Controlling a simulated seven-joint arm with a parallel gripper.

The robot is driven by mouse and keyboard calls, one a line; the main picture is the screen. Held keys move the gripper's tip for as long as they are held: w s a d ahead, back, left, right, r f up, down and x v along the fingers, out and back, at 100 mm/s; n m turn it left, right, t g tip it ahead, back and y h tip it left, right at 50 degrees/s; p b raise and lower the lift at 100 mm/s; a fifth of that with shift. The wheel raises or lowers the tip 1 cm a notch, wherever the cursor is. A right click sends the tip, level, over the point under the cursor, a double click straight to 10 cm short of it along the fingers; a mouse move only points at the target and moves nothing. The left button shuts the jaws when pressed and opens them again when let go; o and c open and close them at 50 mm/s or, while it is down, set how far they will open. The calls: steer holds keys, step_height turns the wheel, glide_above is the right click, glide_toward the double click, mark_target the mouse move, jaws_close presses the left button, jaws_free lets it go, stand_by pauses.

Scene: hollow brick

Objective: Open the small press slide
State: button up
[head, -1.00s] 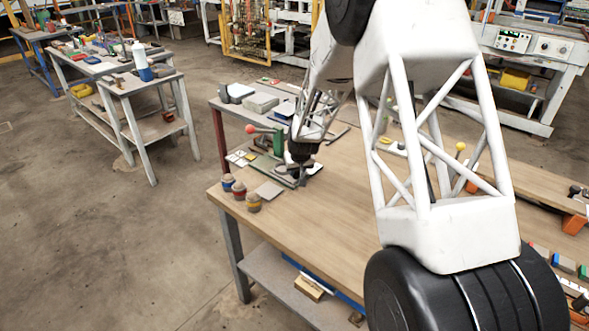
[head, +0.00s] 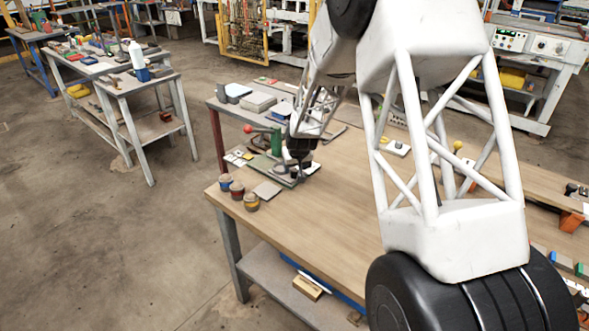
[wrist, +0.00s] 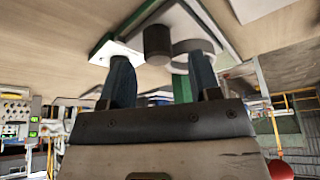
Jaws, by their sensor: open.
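The small press stands near the left end of the wooden workbench, with a green post (head: 277,141), a lever ending in a red ball (head: 248,129) and a low flat base (head: 262,165). My gripper (head: 299,173) points down at the right part of that base. In the wrist view my gripper (wrist: 161,63) is open, its two dark fingers apart. A dark round knob (wrist: 157,40) shows between and beyond the fingertips, with a grey ring (wrist: 193,46) beside it on a pale plate. Whether a finger touches the knob or ring I cannot tell. The fingers partly hide the press.
Several small capped pots (head: 237,190) stand at the bench's left front corner. Grey blocks (head: 258,102) lie on the surface behind the press. The wooden bench top (head: 330,215) in front is clear.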

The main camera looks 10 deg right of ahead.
steer(key=shift+v, duration=2.95)
steer(key=s+d+r+m+g, duration=0.1)
steer(key=s+d+r, duration=0.2)
steer(key=s+r, duration=0.75)
steer(key=s+d+r, duration=0.2)
steer(key=s+r, duration=0.5)
steer(key=s, duration=0.7)
steer(key=s+d+r, duration=0.1)
steer(key=s, duration=1.2)
steer(key=s+d+r+m+g+h, duration=0.1)
steer(key=s+d, duration=0.1)
steer(key=s, duration=1.2)
steer(key=shift+s+d+r, duration=0.2)
steer(key=shift+s+r, duration=0.15)
steer(key=shift+r, duration=0.05)
